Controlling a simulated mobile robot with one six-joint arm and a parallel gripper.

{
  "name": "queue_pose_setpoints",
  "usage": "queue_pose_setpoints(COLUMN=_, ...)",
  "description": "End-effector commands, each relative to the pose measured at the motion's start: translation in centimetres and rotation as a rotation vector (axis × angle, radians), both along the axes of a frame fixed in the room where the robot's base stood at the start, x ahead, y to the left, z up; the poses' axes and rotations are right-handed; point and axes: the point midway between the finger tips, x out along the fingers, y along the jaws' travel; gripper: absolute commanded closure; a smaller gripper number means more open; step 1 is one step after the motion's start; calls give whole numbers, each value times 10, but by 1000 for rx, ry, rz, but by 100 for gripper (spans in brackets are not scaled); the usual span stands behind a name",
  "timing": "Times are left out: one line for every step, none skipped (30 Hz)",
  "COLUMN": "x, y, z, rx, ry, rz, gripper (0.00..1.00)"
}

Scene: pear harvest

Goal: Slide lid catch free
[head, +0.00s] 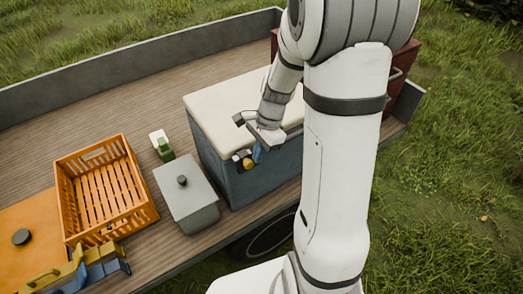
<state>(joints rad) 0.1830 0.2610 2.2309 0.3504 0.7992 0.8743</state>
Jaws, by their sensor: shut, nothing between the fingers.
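A dark blue-grey box (222,178) with a cream lid (225,97) stands on the wooden trailer bed, and the lid lies shut on it. A small catch with an orange-yellow part (244,159) sits at the upper front edge of the box. My gripper (257,155) is shut at this front edge, just right of the orange-yellow part. A small blue piece shows at the fingertips. I cannot tell whether the fingers touch the catch. My white arm hides the right part of the box.
Left of the box stand a grey lidded container (187,205), a small green and white item (162,145), an empty orange crate (148,215) and an orange lidded box (25,240). Yellow and blue tools (85,272) lie at the front left. A dark red case (402,75) stands behind my arm.

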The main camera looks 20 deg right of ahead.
Motion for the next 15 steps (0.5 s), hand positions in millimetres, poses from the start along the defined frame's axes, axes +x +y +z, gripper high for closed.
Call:
queue_pose_setpoints(x=1, y=-6, z=3, rx=-1, ry=-1, rz=-1, gripper=100)
queue_pose_setpoints(x=1, y=-11, z=5, rx=-1, ry=-1, rz=-1, gripper=100)
queue_pose_setpoints(x=2, y=-17, z=7, rx=-2, ry=-1, rz=0, gripper=100)
queue_pose_setpoints(x=3, y=-23, z=9, rx=-1, ry=-3, rz=1, gripper=100)
queue_pose_setpoints(x=4, y=-29, z=11, rx=-1, ry=-2, rz=4, gripper=100)
queue_pose_setpoints(x=5, y=-38, z=13, rx=-1, ry=-2, rz=7, gripper=100)
queue_pose_setpoints(x=6, y=-38, z=20, rx=-3, ry=-9, rz=10, gripper=100)
queue_pose_setpoints(x=7, y=-39, z=27, rx=-4, ry=-11, rz=11, gripper=100)
queue_pose_setpoints(x=7, y=-42, z=37, rx=-5, ry=-10, rz=10, gripper=100)
queue_pose_setpoints(x=8, y=-44, z=43, rx=-4, ry=-11, rz=11, gripper=100)
queue_pose_setpoints(x=9, y=-46, z=50, rx=-4, ry=-11, rz=11, gripper=100)
queue_pose_setpoints(x=9, y=-48, z=59, rx=-6, ry=-10, rz=12, gripper=100)
queue_pose_setpoints(x=9, y=-49, z=65, rx=-5, ry=-9, rz=12, gripper=100)
queue_pose_setpoints(x=10, y=-50, z=70, rx=-5, ry=-9, rz=12, gripper=100)
queue_pose_setpoints(x=10, y=-52, z=77, rx=-4, ry=-9, rz=12, gripper=100)
